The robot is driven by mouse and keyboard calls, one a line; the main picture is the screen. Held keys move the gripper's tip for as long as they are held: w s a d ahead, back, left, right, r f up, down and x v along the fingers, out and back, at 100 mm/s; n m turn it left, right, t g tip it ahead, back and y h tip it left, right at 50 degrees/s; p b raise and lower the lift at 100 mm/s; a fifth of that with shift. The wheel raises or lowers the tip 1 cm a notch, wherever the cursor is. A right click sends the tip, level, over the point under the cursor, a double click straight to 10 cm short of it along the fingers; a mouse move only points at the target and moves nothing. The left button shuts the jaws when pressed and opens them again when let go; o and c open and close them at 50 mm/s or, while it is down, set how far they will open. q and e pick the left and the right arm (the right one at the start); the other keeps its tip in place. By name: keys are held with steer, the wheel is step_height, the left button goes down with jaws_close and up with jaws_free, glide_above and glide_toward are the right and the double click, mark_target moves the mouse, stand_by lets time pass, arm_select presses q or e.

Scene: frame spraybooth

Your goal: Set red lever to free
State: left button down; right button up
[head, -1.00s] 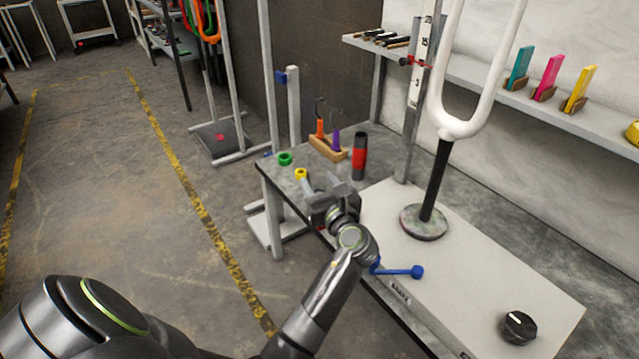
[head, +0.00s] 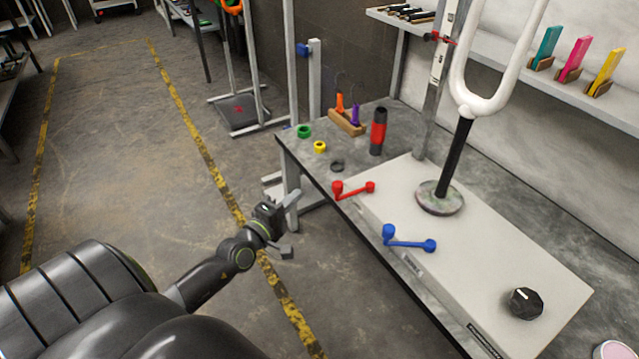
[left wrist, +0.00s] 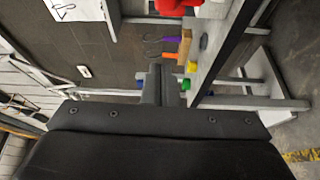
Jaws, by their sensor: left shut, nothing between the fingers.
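The red lever (head: 353,189) is on the left end of the pale grey panel box (head: 478,255) on the bench. Its arm points right in the head view, with a knob at the end. No label for it can be read. My left gripper (head: 290,199) is left of the bench's front edge, over the floor, apart from the red lever. It is shut and empty; its fingers (left wrist: 160,84) also show close together in the left wrist view. My right gripper is not in view.
A blue lever (head: 409,240), a black knob (head: 526,303) and a white hook on a black post (head: 455,155) are on the panel box. The floor at left is clear.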

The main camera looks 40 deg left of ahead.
arm_select(q)
steer(key=w+d, duration=0.3)
steer(key=w, duration=0.5)
steer(key=shift+w+d+p, duration=0.3)
steer(key=shift+w+p, duration=0.05)
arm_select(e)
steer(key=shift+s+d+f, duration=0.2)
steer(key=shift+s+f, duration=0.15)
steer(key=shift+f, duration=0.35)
